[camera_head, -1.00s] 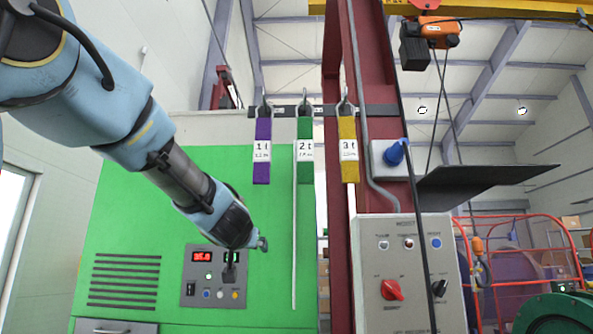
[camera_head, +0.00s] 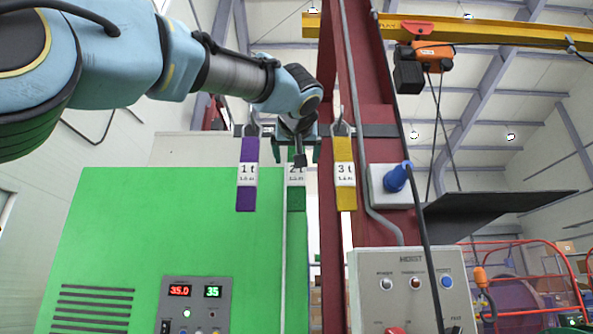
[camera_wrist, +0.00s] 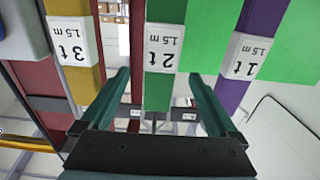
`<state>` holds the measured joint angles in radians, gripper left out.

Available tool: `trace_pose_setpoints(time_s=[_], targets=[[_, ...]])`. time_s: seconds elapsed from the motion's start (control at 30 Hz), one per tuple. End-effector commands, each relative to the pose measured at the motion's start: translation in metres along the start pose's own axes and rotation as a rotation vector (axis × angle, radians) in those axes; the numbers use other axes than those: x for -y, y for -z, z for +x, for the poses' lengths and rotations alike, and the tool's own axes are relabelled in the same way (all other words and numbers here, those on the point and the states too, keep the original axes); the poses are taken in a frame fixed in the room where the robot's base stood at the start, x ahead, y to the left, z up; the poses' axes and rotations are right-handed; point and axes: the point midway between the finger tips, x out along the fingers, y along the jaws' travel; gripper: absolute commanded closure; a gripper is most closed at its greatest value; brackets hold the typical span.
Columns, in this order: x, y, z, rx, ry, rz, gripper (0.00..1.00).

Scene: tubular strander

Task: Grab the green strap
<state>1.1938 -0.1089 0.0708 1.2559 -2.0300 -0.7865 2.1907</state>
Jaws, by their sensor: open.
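The green strap (camera_head: 296,196) hangs from the rack between the other two straps, with a white "2 t" label. My gripper (camera_head: 299,150) is in front of its upper part and hides its top and hook in the head view. In the wrist view the green strap (camera_wrist: 161,92) appears upside down, between the lines of my two open fingers. My gripper (camera_wrist: 160,85) is open with one finger on each side of the strap. I cannot tell how far the strap is from the fingertips in depth.
The purple "1 t" strap (camera_head: 247,195) and yellow "3 t" strap (camera_head: 345,190) hang close on either side. A red column (camera_head: 385,120) with a blue knob (camera_head: 396,178) stands right. The green cabinet (camera_head: 130,230) and hoist panel (camera_head: 410,285) are below.

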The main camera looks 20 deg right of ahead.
Motion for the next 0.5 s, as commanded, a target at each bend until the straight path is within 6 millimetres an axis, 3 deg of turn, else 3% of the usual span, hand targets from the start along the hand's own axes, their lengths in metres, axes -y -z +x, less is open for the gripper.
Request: trace_pose_setpoints(time_s=[0.17, 0.5], targets=[[0.0, 0.001, 0.01, 0.001, 0.001, 0.001, 0.05], [0.0, 0.003, 0.054, 0.0, 0.002, 0.0, 0.05]])
